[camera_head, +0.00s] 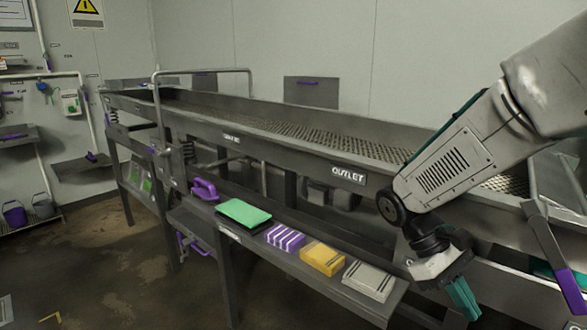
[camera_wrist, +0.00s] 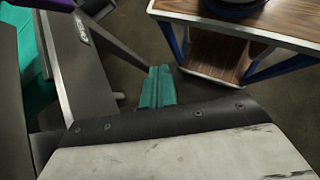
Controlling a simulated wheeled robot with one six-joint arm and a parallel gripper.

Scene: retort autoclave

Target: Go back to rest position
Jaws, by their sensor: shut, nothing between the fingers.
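My gripper (camera_head: 464,299) is at the lower right in the head view, at the end of my grey and white arm. Its teal fingers point down, near the right end of the low shelf. The fingers also show in the wrist view (camera_wrist: 157,87), at the centre, pressed together with nothing between them. The white wrist housing fills the bottom of the wrist view.
A long metal conveyor (camera_head: 290,138) labelled OUTLET runs behind my arm. Its low shelf (camera_head: 345,304) bears a green pad (camera_head: 243,213), a purple-striped block (camera_head: 285,237), a yellow block (camera_head: 322,258) and a grey block (camera_head: 369,280). A wood-topped table (camera_wrist: 240,16) stands at the wrist view's top right.

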